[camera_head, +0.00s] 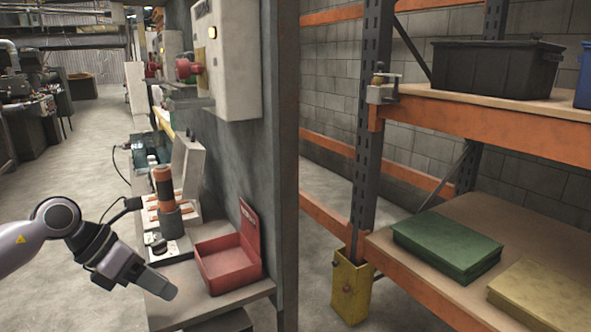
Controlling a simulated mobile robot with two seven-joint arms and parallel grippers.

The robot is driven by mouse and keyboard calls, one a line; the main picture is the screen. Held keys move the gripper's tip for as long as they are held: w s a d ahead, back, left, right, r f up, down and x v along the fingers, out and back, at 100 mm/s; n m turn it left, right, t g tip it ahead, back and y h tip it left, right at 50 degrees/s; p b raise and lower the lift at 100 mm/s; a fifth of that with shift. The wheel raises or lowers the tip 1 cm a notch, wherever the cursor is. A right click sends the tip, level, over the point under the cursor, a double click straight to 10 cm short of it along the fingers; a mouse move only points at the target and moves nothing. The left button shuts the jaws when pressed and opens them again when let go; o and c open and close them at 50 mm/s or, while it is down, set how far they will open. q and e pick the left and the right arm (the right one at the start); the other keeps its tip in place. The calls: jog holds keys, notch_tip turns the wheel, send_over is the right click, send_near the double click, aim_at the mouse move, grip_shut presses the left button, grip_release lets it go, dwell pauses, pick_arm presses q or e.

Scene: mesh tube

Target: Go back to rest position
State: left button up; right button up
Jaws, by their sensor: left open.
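My left arm comes in from the left edge, and its gripper (160,287) is over the front left corner of the bench. Nothing shows between its fingers, and it is apart from the upright tube (163,182). This tube has orange and dark bands and stands on a light fixture behind the gripper. My right gripper is not in view.
A red open bin (222,268) sits on the bench (210,306), right of my gripper. A grey post (282,160) rises beside it. At right, a rack holds a black crate (490,68), a green box (446,245) and a yellow box (545,295).

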pick_arm(q)
jog(key=s+d+r+n+t+h+p, duration=0.1)
jog(key=s+d+n+t+h+p, duration=0.15)
jog(key=d+n+h, duration=0.4)
jog(key=s+d+r+n+t+h+p, duration=0.1)
jog(key=s+d+n+h+p, duration=0.2)
jog(key=d, duration=0.7)
jog(key=s+a+f+n+t+y+p, duration=0.1)
jog(key=s+a+f+n+y, duration=0.3)
jog(key=f+n, duration=0.3)
jog(key=s+a+f+n+t+y+p, duration=0.2)
jog(key=s+a+f+n+y, duration=0.2)
jog(key=n, duration=1)
jog(key=s+a+f+n+t+y+p, duration=0.1)
jog(key=s+a+f+n+y, duration=0.3)
jog(key=s+f+n, duration=0.5)
jog(key=n+y, duration=0.2)
jog(key=shift+s+f+y, duration=0.2)
jog(key=shift+f+y, duration=0.1)
jog(key=shift+y, duration=0.05)
